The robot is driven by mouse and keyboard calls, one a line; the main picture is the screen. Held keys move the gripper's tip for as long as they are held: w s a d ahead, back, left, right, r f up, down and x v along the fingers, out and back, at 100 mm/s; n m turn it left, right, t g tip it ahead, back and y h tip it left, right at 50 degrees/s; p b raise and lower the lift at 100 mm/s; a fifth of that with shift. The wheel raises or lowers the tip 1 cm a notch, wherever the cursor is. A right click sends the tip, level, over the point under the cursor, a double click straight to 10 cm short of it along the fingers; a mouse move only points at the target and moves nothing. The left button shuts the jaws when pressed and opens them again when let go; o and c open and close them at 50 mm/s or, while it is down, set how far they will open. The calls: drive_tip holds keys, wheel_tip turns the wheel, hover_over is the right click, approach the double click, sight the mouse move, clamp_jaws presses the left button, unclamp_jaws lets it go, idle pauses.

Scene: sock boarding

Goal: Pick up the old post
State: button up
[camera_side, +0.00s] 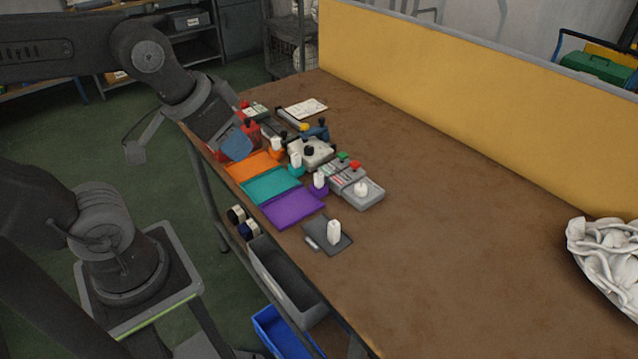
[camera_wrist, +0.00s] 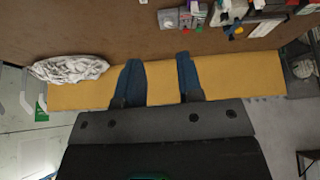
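Several small white posts stand on the table; I cannot tell which one is the old post. One white post (camera_side: 334,232) is upright on a dark flat plate near the table's front edge. Others are the post with an orange base (camera_side: 276,147), the post with a teal base (camera_side: 296,162) and the post with a purple base (camera_side: 319,183). A short white piece (camera_side: 361,188) sits on a grey block. My gripper (camera_side: 236,145) hangs over the table's far left end. In the wrist view its blue fingers (camera_wrist: 158,60) are apart with nothing between them.
Orange (camera_side: 255,165), teal (camera_side: 270,185) and purple (camera_side: 293,207) trays lie along the front edge. A grey fixture (camera_side: 345,177) with red and green knobs stands behind. A yellow panel (camera_side: 450,75) lines the back. A white cloth pile (camera_side: 608,255) is at right; mid-table is clear.

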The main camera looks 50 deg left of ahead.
drive_tip(key=w+a+n+g, duration=0.2)
drive_tip(key=w+a+n, duration=0.1)
drive_tip(key=w+n, duration=0.55)
drive_tip(key=n+g, duration=0.3)
drive_tip(key=n, duration=0.6)
hover_over(319, 174)
wheel_tip(319, 174, down, 13)
wheel_tip(319, 174, down, 8)
drive_tip(key=shift+d, duration=0.15)
drive_tip(key=shift+f, duration=2.95)
drive_tip(key=shift+c, duration=0.2)
clamp_jaws()
